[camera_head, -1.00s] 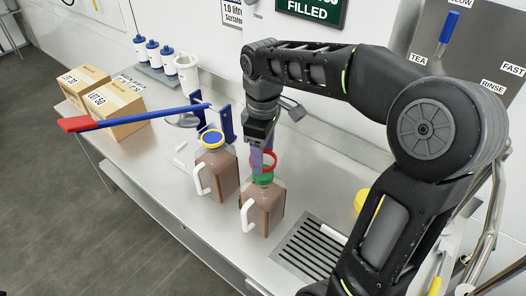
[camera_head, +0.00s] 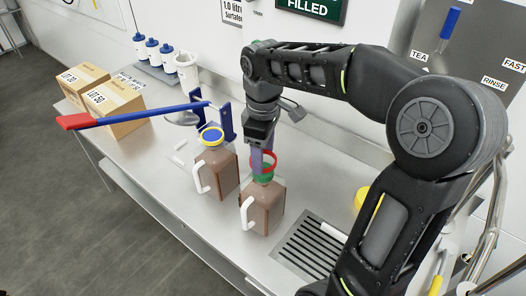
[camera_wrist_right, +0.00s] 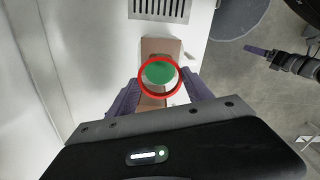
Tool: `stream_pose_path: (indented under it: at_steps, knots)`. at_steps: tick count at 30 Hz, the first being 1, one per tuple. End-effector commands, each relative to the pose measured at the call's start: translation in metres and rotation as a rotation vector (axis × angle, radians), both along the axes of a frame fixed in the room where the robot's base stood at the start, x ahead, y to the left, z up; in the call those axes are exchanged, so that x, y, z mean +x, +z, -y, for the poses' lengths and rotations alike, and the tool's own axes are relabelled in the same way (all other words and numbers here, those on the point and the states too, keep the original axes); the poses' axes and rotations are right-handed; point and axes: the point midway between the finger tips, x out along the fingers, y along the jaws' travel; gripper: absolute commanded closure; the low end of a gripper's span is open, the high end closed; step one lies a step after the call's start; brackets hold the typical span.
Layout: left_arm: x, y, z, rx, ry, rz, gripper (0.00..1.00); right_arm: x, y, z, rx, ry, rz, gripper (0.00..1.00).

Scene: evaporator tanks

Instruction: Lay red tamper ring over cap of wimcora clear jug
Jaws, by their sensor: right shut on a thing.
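My right gripper (camera_head: 261,160) is shut on the red ring (camera_head: 275,161) and holds it just above the green cap (camera_head: 262,178) of a clear jug (camera_head: 264,207) with brown contents. In the right wrist view, the ring (camera_wrist_right: 140,78) encircles the green cap (camera_wrist_right: 160,72) as seen from above; I cannot tell whether they touch. A second similar jug (camera_head: 217,172) stands to the left with a blue cap (camera_head: 212,135) and a yellow ring around it. I cannot read a name on either jug. A purple fingertip at right, apparently my left gripper (camera_wrist_right: 258,50), shows partly.
A blue stand (camera_head: 226,122) with a long, red-ended bar (camera_head: 140,117) rises behind the second jug. Cardboard boxes (camera_head: 115,102) and blue-capped bottles (camera_head: 153,50) stand farther left. A drain grate (camera_head: 309,243) lies right of the green-capped jug. The front-left counter is clear.

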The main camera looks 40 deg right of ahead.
Motion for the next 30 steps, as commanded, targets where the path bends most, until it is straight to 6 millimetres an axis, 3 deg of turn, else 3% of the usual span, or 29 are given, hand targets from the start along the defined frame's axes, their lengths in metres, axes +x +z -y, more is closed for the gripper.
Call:
stream_pose_path:
  at_steps: [29, 30]
  knots:
    - [0.000, -0.021, 0.000, 0.000, 0.000, 0.000, 0.16, 0.000, -0.030, 0.000, 0.000, 0.000, 0.000, 0.78]
    - [0.000, -0.021, 0.000, 0.000, 0.000, 0.000, 0.16, 0.000, -0.030, 0.000, -0.001, 0.000, 0.001, 0.39]
